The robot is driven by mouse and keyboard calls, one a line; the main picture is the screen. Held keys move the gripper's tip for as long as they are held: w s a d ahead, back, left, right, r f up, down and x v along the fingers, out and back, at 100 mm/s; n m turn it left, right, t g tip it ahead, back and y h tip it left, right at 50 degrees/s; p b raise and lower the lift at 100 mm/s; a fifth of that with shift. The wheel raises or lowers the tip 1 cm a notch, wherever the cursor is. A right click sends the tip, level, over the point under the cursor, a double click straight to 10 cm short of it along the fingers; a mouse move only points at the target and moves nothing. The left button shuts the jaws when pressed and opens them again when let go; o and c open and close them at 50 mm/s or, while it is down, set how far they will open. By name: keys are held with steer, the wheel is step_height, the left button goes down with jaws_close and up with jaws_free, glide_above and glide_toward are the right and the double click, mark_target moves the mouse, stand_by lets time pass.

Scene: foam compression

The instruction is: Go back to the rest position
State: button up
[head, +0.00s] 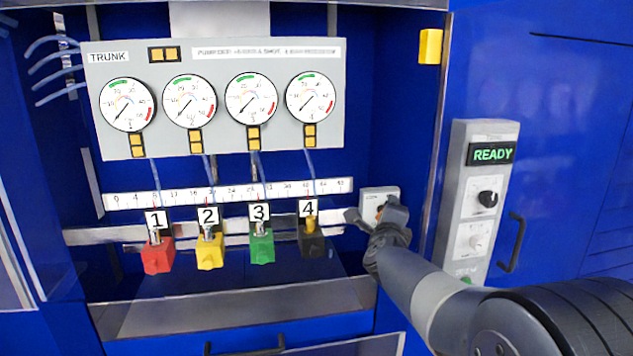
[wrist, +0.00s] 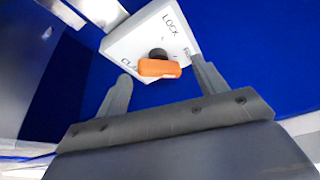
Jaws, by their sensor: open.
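My gripper (head: 376,213) is in front of a small white switch box (head: 382,195) on the blue back wall, right of the row of numbered blocks. In the wrist view the two fingers (wrist: 160,88) are spread apart. Between and beyond them is the box's orange knob (wrist: 160,68) on a dark stem. The white box (wrist: 128,40) carries the word LOCK and a second label that is partly hidden. Nothing is held between the fingers. In the head view my gripper covers part of the box.
A grey panel (head: 220,139) with several gauges hangs at the back. Red (head: 158,257), yellow (head: 210,252), green (head: 262,249) and black (head: 311,243) blocks stand below. A control box (head: 465,213) reading READY and a door handle (head: 513,243) are at the right.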

steer(key=shift+d+f+n+t+y+p, duration=0.1)
steer(key=shift+n+t+y+p, duration=0.15)
steer(key=shift+n+t+p, duration=1.25)
steer(key=shift+a+f+n+t+y+p, duration=0.15)
steer(key=shift+n+p, duration=0.3)
steer(key=shift+n, duration=2.25)
steer(key=shift+d+f+n+t+y+p, duration=0.25)
steer(key=shift+n+t+p, duration=0.65)
steer(key=shift+n, duration=1.2)
steer(key=shift+a+r, duration=0.1)
steer(key=shift+a, duration=0.05)
